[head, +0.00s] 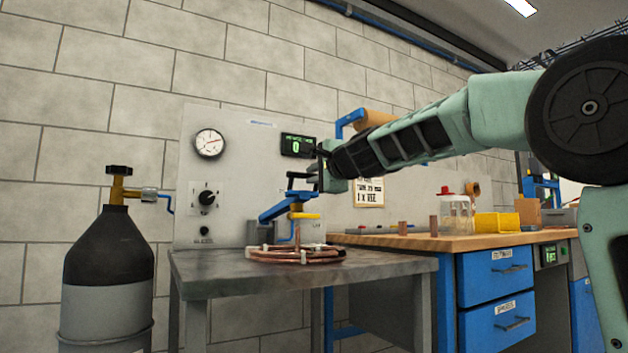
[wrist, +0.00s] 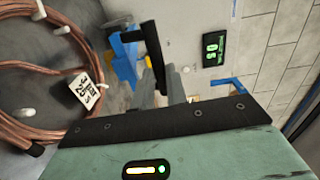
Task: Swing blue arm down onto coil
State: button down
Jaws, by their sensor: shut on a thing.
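The blue arm (head: 286,205) sits above the coil at the back of the grey bench, slightly tilted, with a yellow part under it. It shows partly in the wrist view (wrist: 124,62). The copper coil (head: 290,257) lies flat on the bench below it, with a visible gap between them; its rings and a paper tag fill the left of the wrist view (wrist: 25,118). My gripper (head: 316,172) is beside the blue arm's upper end, shut on a dark handle (wrist: 153,55). The exact contact between fingers and handle is partly hidden.
A grey metal bench (head: 210,270) bears the coil. A gas cylinder (head: 108,250) stands at left. A wooden workbench (head: 400,240) with jar and yellow bin is at right.

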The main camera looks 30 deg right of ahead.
aim_at(307, 201)
jog(key=shift+s+f+b, duration=0.25)
jog(key=shift+f+b, duration=0.75)
jog(key=shift+b, duration=0.05)
jog(key=shift+s+f+b, duration=0.3)
jog(key=shift+f+b, duration=0.65)
jog(key=shift+b, duration=0.05)
jog(key=shift+s+f+b, duration=0.25)
jog(key=shift+f+b, duration=0.75)
jog(key=shift+b, duration=0.05)
jog(key=shift+f+b, duration=0.45)
jog(key=shift+f, duration=0.25)
jog(key=c, duration=1.4)
grip_release()
jog(key=shift+f, duration=0.1)
jog(key=shift+r, duration=0.2)
